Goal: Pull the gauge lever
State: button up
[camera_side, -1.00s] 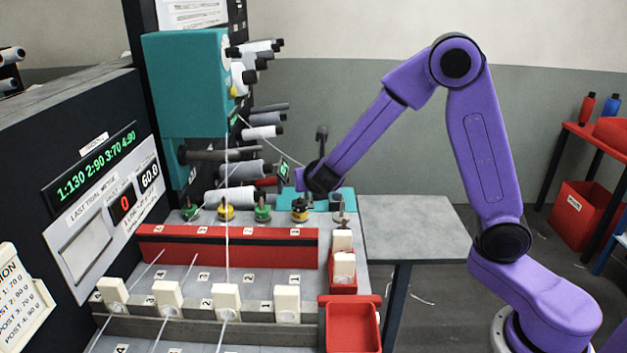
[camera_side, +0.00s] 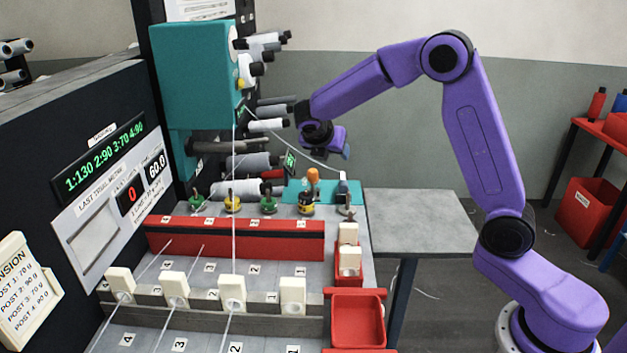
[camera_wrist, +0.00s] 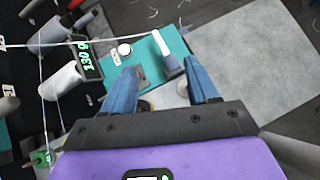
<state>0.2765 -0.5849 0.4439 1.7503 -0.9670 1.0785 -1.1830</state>
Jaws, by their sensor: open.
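The teal gauge base (camera_side: 322,191) sits behind the red rail, and it also shows in the wrist view (camera_wrist: 146,79). A pale upright piece with a dark end, which looks like the gauge lever (camera_wrist: 166,50), stands at its right side. My gripper (camera_side: 346,153) is above the base in the side view, apart from it. In the wrist view my gripper (camera_wrist: 161,67) has its two blue fingers spread, with the lever between and beyond their tips. Nothing is held. The lower part of the base is hidden behind the fingers and hand.
White thread runs from the teal housing (camera_side: 195,75) past yarn cones at left. A grey table (camera_side: 420,222) is clear at right.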

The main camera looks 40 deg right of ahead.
aim_at(313, 180)
jog(key=w+d+r+m+g+y, duration=0.25)
jog(key=w+r+y, duration=0.3)
jog(key=y, duration=0.35)
jog(key=shift+m, duration=0.25)
jog(key=f, duration=0.6)
jog(key=w+a+f, duration=0.1)
jog(key=f, duration=0.5)
jog(key=w+f, duration=0.1)
jog(key=f, duration=0.5)
jog(key=shift+w+a, duration=0.15)
jog(key=shift+w, duration=0.05)
jog(key=shift+r, duration=0.1)
grip_shut()
